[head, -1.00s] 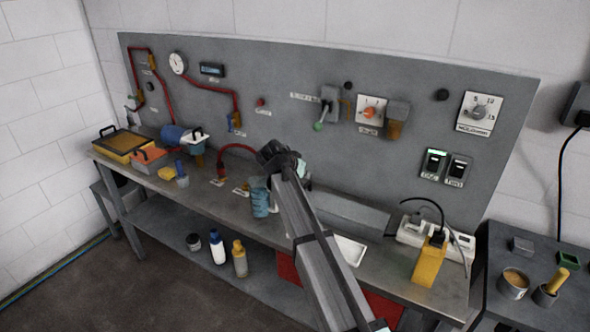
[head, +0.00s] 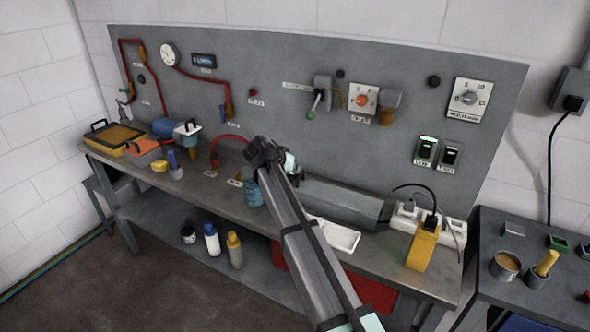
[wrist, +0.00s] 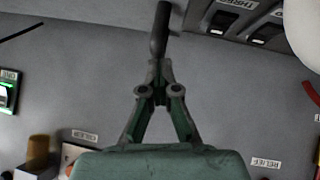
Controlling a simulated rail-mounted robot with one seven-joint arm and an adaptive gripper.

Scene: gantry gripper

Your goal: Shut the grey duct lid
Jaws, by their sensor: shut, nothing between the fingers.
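The grey duct (head: 345,206) is a long grey box lying along the back of the bench, right of centre in the head view. My arm crosses in front of its left end. Whether its lid stands open or lies shut cannot be told at this size. My gripper (head: 262,150) is above the bench at the duct's left end, in front of the grey panel. The duct cannot be made out there.
A white tray (head: 336,236) lies in front of the duct. A yellow box (head: 422,248) and a white power strip (head: 405,218) stand at its right. A blue cup (head: 253,190) is close below my gripper. The panel (head: 290,75) carries switches and a lever.

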